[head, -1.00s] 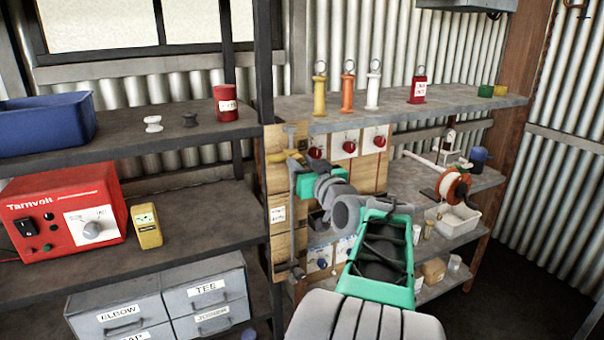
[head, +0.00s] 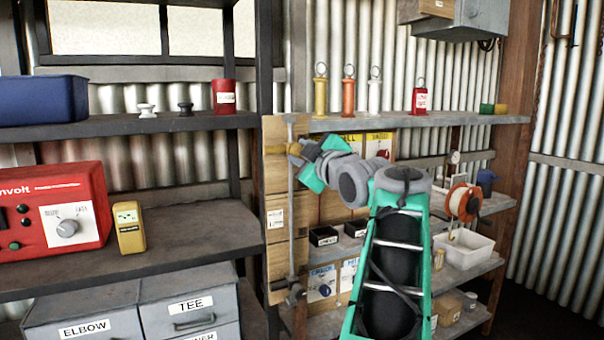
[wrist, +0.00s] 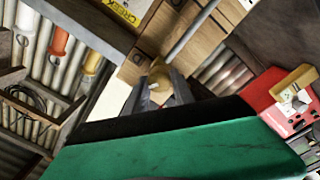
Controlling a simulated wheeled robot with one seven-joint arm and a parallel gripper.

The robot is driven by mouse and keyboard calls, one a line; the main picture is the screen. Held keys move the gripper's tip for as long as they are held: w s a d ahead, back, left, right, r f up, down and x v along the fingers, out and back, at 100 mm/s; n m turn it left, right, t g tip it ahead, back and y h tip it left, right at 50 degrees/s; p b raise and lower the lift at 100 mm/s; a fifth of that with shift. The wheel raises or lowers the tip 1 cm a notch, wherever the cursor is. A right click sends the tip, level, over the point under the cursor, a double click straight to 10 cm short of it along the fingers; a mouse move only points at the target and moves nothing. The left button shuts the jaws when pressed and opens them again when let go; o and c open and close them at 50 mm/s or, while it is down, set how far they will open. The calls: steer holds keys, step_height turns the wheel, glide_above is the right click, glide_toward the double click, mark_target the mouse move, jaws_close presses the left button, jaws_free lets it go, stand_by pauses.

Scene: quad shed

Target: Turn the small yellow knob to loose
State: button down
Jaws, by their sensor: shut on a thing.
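The small yellow knob (head: 281,149) is on the upper part of a wooden panel, beside a grey upright rod. In the head view my gripper (head: 297,150) reaches it from the right and covers part of it. In the wrist view the yellow knob (wrist: 159,77) lies between the two grey fingers of my gripper (wrist: 156,92), which is shut on it. The markings around the knob, and so its setting, cannot be read.
The wooden panel (head: 275,185) carries the grey rod (head: 291,215), which runs close to my fingers. Shelves flank it. A red power box (head: 45,215) and a yellow meter (head: 130,229) stand left. A wire reel (head: 463,202) and a white tub (head: 463,249) stand right.

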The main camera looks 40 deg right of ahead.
steer(key=shift+n+b, duration=2.7)
steer(key=shift+n, duration=0.5)
steer(key=c, duration=1.1)
jaws_free()
steer(key=shift+o, duration=0.2)
steer(key=v, duration=0.7)
steer(key=shift+s, duration=0.4)
